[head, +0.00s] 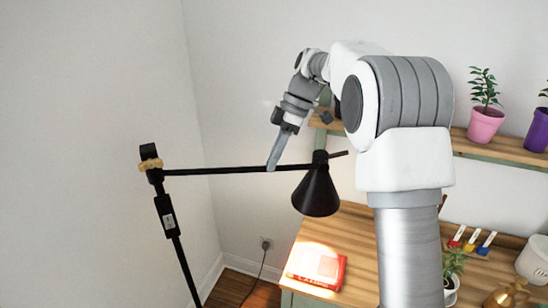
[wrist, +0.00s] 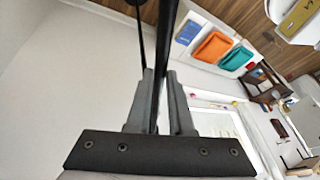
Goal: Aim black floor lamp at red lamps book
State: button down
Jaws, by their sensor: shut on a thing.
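The black floor lamp (head: 316,192) stands at the left, its post rising to a brass-coloured joint and its thin arm running right, nearly level, to a cone shade. The shade's opening points down, above the desk's left part. The red lamps book (head: 330,283) lies on the desk below the shade, with a bright patch of light over its upper part. My gripper (head: 272,165) reaches down onto the lamp's arm, left of the shade. In the wrist view my gripper (wrist: 161,88) is shut on the black lamp arm (wrist: 163,45), which runs between the fingers.
The wooden desk (head: 365,240) also bears a small potted plant (head: 453,265), a brass object (head: 507,297) and a white pot (head: 534,258) at right. A wall shelf (head: 512,152) with potted plants is behind my arm. White walls close off the left and back.

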jog(key=shift+a, duration=0.1)
jog(key=c, duration=0.8)
grip_release()
jog(key=p+v, duration=0.3)
jog(key=v, duration=1.4)
jog(key=shift+r+p, duration=0.15)
jog(key=shift+p, duration=0.2)
